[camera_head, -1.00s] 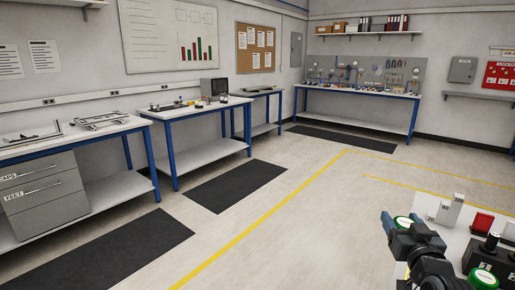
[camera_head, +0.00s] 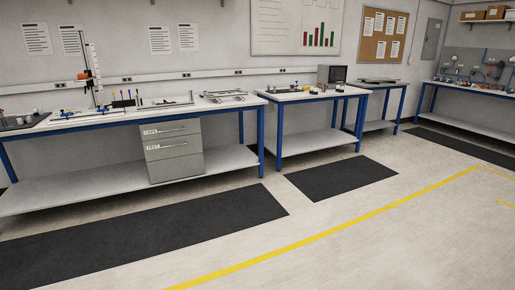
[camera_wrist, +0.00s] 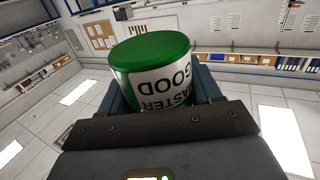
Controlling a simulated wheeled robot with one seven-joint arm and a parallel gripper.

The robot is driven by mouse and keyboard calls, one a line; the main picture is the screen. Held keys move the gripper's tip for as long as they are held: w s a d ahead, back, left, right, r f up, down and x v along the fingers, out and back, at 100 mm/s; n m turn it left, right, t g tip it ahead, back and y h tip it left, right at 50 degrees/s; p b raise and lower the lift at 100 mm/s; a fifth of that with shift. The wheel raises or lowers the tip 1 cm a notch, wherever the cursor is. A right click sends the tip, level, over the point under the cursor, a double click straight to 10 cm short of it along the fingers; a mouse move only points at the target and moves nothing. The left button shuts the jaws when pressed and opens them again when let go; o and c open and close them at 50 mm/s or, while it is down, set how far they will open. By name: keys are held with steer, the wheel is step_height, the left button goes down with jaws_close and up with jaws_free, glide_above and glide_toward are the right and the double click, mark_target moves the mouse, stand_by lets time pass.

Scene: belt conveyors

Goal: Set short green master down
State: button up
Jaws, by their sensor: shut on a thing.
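The short green master (camera_wrist: 152,62) is a squat cylinder with a green top and a white label reading "MASTER GOOD", upside down in the wrist view. My gripper (camera_wrist: 160,95) is shut on it, with a blue-grey finger on each side of it. The lower part of the master is hidden behind the gripper body. Neither the gripper nor the master shows in the head view.
A long bench (camera_head: 100,122) with blue legs and a drawer unit (camera_head: 174,152) stands along the wall. It carries a height gauge (camera_head: 94,75) and other tools. A second bench (camera_head: 310,95) stands to its right. The floor in front, with black mats (camera_head: 150,240) and a yellow line (camera_head: 330,233), is clear.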

steer(key=s+a+f, duration=0.1)
steer(key=s+f, duration=0.4)
steer(key=f, duration=0.1)
steer(key=shift+a+f+y, duration=0.2)
steer(key=shift+f+y, duration=0.1)
steer(key=shift+f, duration=0.05)
steer(key=w+d+r+m+g+h, duration=0.1)
steer(key=d+r+m+h, duration=0.4)
steer(key=d, duration=0.6)
steer(key=w+d+r+g+h, duration=0.1)
steer(key=d+r+h, duration=0.2)
steer(key=d+r, duration=0.6)
steer(key=s+d+r+m+g+h, duration=0.1)
steer(key=s+d+r, duration=0.2)
steer(key=d, duration=0.4)
steer(key=s+d+r+m+g+h, duration=0.1)
steer(key=s+d+r+h, duration=0.1)
steer(key=s+d+r, duration=0.2)
steer(key=s+d+r+m+g+h, duration=0.1)
steer(key=s+d+r+h, duration=0.1)
steer(key=d, duration=0.8)
steer(key=s+r, duration=0.1)
steer(key=s, duration=0.1)
steer(key=shift+s+r+m, duration=0.4)
